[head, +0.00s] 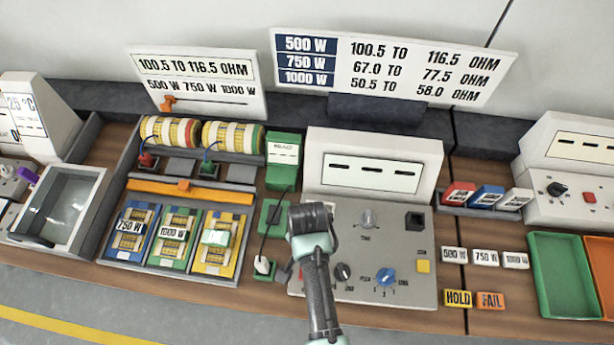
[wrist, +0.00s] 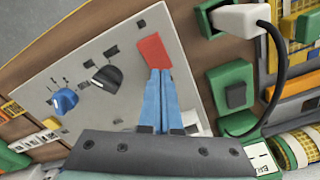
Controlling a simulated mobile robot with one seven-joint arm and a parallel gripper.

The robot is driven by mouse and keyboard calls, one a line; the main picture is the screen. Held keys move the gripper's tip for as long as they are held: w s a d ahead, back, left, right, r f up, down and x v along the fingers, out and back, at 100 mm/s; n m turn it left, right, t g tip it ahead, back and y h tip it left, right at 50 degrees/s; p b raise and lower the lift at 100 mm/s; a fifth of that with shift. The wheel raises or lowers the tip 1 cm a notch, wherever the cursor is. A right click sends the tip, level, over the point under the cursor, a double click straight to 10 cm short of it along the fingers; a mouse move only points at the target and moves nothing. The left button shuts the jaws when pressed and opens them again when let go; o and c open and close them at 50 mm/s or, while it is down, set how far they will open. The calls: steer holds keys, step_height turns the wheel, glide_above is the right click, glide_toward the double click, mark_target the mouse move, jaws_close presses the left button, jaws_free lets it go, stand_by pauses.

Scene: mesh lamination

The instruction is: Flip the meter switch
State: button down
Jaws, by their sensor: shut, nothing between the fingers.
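The meter is a grey sloped panel (head: 400,285) with a white display housing (head: 425,160) behind it, whose window shows dashes. In the wrist view, a red switch (wrist: 152,49) sits near one edge of the panel face (wrist: 125,75). My gripper (wrist: 160,71) has its blue fingers shut together, with the tips at the edge of the red switch; I cannot tell whether they touch it. In the head view my arm hides the fingers and most of the switch. Knobs on the panel include a black one (wrist: 108,78) and a blue one (wrist: 65,101).
A green block with a white plug and black cable (head: 263,266) stands just left of the panel. Trays with coils (head: 112,262) lie further left. HOLD (head: 458,298) and FAIL (head: 491,300) tiles and a green tray (head: 535,290) lie right.

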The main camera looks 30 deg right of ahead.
step_height(320, 180, up, 4)
steer(key=p, duration=0.4)
steer(key=shift+r, duration=0.15)
stand_by(0.4)
steer(key=w+r+n+t+h+b, duration=0.3)
steer(key=w+r+t, duration=0.4)
steer(key=w+r, duration=0.7)
steer(key=w+a+r+n+t+b, duration=0.1)
steer(key=w+r+n+t+b, duration=0.2)
steer(key=r, duration=0.5)
steer(key=w+a+r+t, duration=0.1)
steer(key=w+r+t, duration=0.2)
steer(key=w+r, duration=0.4)
step_height(320, 180, up, 13)
steer(key=s+a+n+t+b, duration=0.2)
steer(key=a+t, duration=0.1)
steer(key=t, duration=0.1)
steer(key=s+a+r+n+t+y+b, duration=0.1)
steer(key=s+a+r+n+t+b, duration=0.1)
steer(key=s+r+t, duration=0.3)
steer(key=s+a+r+n+t+y+b, duration=0.1)
steer(key=s+a+r+t, duration=0.3)
steer(key=s+r, duration=0.7)
step_height(320, 180, up, 7)
steer(key=shift+s+n+t+y+b, duration=0.2)
steer(key=shift+n+t+y+b, duration=0.25)
steer(key=shift+n+t, duration=0.35)
